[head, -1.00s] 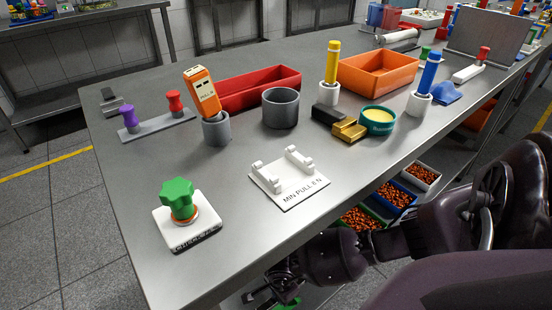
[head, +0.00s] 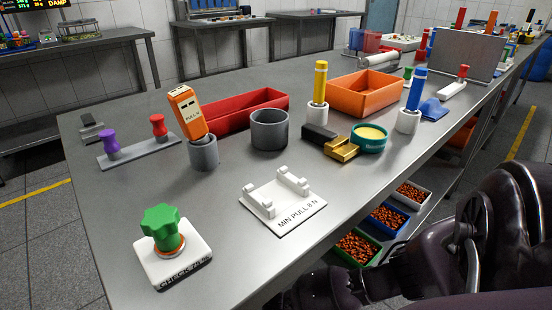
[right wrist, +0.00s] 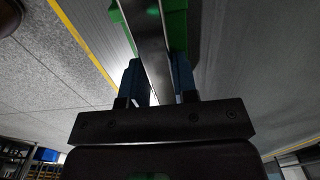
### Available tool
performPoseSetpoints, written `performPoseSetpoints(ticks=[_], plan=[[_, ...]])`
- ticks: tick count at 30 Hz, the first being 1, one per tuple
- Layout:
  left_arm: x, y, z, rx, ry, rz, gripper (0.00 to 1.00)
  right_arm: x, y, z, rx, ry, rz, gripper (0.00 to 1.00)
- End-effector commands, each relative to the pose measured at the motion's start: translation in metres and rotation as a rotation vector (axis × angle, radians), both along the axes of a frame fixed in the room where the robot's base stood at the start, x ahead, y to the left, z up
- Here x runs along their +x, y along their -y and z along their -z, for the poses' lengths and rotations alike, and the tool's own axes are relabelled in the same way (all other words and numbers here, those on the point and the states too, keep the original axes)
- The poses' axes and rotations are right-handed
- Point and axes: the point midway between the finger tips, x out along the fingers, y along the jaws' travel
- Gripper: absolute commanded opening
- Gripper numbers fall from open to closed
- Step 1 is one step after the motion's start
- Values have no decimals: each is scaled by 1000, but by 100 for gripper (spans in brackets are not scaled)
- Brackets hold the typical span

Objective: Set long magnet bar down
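In the right wrist view my right gripper (right wrist: 158,82) has its two blue-tipped fingers closed on either side of a long shiny metal bar with green parts, the long magnet bar (right wrist: 150,35). The bar runs up past the fingertips, and its far end is cut off. In the head view neither this gripper nor the bar shows; only my dark right arm is at the lower right. A white cradle marked "MIN PULL 8 N" (head: 283,210) stands empty on the steel table (head: 225,235). My left gripper is not in view.
A white block with a green knob (head: 162,235) stands near the table's front left. A grey cup (head: 269,130), a grey holder with an orange meter (head: 187,112), gold and black blocks and a teal bowl (head: 369,143) stand behind the cradle. Table around the cradle is clear.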

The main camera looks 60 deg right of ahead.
Motion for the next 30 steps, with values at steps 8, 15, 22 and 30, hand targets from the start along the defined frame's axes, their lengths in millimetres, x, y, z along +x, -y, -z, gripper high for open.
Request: performPoseSetpoints(ticks=[8,15,22,30], plan=[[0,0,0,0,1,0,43,0,0,0,0,0,0,52],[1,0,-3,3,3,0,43,1,0,-4,1,2,0,52],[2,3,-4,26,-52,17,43,5,1,-41,-1,11,-2,52],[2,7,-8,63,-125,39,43,6,0,-94,0,12,-1,52]])
